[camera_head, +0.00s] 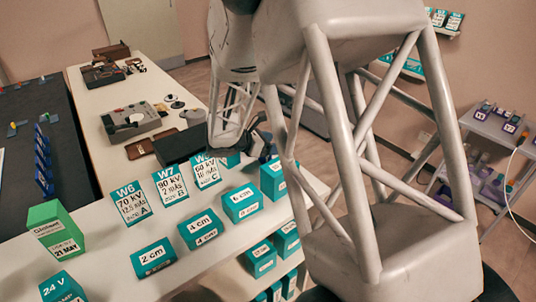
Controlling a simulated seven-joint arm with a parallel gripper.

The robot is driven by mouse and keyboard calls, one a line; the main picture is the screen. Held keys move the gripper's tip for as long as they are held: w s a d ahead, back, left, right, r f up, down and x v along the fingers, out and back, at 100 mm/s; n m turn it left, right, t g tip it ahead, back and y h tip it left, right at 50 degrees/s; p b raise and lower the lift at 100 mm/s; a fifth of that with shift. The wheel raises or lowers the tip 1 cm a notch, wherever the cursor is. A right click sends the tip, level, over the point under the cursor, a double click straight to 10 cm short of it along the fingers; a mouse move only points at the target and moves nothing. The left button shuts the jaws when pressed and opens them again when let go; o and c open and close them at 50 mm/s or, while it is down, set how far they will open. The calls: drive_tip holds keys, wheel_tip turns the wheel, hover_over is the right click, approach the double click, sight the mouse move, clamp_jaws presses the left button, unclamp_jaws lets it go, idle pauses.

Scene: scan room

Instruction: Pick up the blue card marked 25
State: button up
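No card that I can read as 25 shows in the head view. Blue-and-white cards stand in a row on the white table: W6 (131,203), W7 (170,186) and one partly covered that seems to be W8 (206,171). Another blue piece behind them is mostly hidden by my arm. My gripper (262,140) appears as a small dark shape beyond the cards, partly covered by my arm. I cannot tell its finger opening or whether it holds anything.
Teal blocks marked 2 cm (153,258), 4 cm (200,229) and 6 cm (242,203) stand in front of the cards. A green box (57,233) is at left. Dark boxes and a grey device (131,121) lie farther back. A shelf unit (490,124) stands at right.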

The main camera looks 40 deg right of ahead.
drive_tip(key=shift+r, duration=0.15)
wheel_tip(320, 180, up, 10)
idle(0.6)
